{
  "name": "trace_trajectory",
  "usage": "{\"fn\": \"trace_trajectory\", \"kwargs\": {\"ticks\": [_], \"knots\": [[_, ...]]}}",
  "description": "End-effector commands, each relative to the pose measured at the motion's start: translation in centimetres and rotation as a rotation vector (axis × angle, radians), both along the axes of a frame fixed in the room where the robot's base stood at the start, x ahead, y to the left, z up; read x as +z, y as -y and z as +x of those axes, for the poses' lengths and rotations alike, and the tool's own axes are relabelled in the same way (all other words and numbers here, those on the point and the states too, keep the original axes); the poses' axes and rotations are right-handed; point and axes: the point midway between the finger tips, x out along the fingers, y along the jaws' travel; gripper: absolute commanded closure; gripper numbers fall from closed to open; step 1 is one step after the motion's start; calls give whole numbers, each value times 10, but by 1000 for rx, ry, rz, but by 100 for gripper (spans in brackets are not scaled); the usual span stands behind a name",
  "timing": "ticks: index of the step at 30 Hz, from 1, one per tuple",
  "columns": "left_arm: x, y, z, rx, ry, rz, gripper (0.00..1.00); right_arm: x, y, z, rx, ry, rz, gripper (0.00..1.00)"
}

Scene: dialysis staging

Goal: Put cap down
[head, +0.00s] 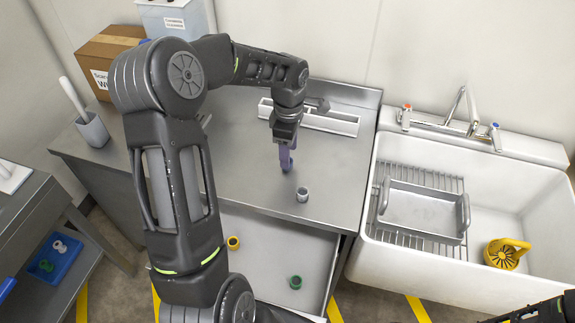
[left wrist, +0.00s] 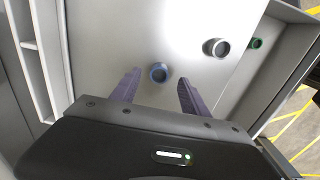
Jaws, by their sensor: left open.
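My left gripper (head: 287,160) is over the steel counter (head: 240,150), its purple fingers pointing down. In the left wrist view the fingers (left wrist: 158,92) are apart with nothing held between them. A small round blue cap (left wrist: 158,72) lies on the counter just beyond the gap between the fingertips; in the head view I cannot make it out. A grey cap-like cylinder (head: 302,194) stands near the counter's front edge, and it also shows in the left wrist view (left wrist: 216,47).
A white divided tray (head: 335,126) stands at the counter's back. To the right is a white sink (head: 540,200) with a rack, a metal pan (head: 420,212) and a yellow object (head: 506,253). A brush holder (head: 92,130) and a carton (head: 107,50) stand at left.

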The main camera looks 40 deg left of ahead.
Motion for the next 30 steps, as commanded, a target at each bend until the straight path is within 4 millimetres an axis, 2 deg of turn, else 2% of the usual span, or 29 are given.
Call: {"fn": "trace_trajectory", "kwargs": {"ticks": [1, 3, 7, 26, 30], "knots": [[-13, -1, -1, 1, -3, -1, 47, -7, 0, 0, 0, 1, 1, 64], [-24, -2, -1, 1, -3, -1, 47, -11, 0, 1, 0, 3, 3, 64], [-37, -1, 0, -2, -1, 0, 47, -17, -1, 2, 1, 6, 4, 64], [-38, -1, 0, -1, 0, 0, 47, -16, -1, 2, 2, 7, 4, 64], [-38, -1, 0, -1, 0, 0, 57, -16, -1, 2, 2, 7, 4, 64]]}}
